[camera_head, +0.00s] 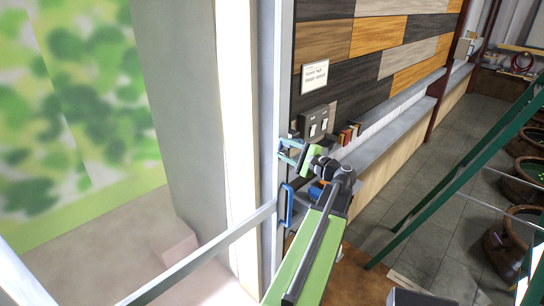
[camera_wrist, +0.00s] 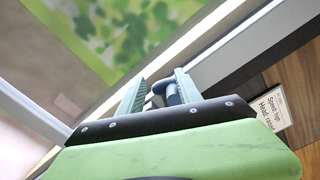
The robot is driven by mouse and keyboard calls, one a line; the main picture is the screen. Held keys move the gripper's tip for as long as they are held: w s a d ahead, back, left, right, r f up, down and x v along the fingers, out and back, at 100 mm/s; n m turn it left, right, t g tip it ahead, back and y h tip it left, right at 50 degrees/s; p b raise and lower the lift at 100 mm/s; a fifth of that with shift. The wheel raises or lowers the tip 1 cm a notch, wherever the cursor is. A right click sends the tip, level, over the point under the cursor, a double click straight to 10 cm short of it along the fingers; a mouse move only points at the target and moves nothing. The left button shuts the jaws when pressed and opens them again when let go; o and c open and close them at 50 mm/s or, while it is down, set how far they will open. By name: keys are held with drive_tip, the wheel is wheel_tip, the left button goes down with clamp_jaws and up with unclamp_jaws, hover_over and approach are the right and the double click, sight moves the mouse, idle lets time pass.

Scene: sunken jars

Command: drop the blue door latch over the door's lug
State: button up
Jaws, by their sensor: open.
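A blue piece, which looks like the door latch (camera_wrist: 172,92), shows in the wrist view between my gripper's fingers, closer to the right one. My gripper (camera_wrist: 160,79) is open, with its two teal fingers on either side of that piece. Whether a finger touches it I cannot tell. In the head view my gripper (camera_head: 286,151) is at the grey door post, and the fingers blend with the blue piece there. A blue upright handle (camera_head: 287,206) is on the post just below. I cannot make out the lug.
A metal rail (camera_head: 200,256) crosses the lower left by the pale doorway. A sign (camera_head: 315,76) and a switch plate (camera_head: 316,123) are on the wood-panelled wall. A grey ledge (camera_head: 385,128) runs along it. Green slanted legs (camera_head: 455,170) and brown pots stand at right.

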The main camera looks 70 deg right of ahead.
drive_tip(key=s+d, duration=0.2)
drive_tip(key=d, duration=0.2)
drive_tip(key=w+a+v, duration=0.1)
drive_tip(key=a+v, duration=0.2)
drive_tip(key=v, duration=1.7)
drive_tip(key=shift+w+a+f, duration=0.2)
drive_tip(key=shift+f, duration=0.15)
drive_tip(key=shift+a, duration=0.1)
idle(0.3)
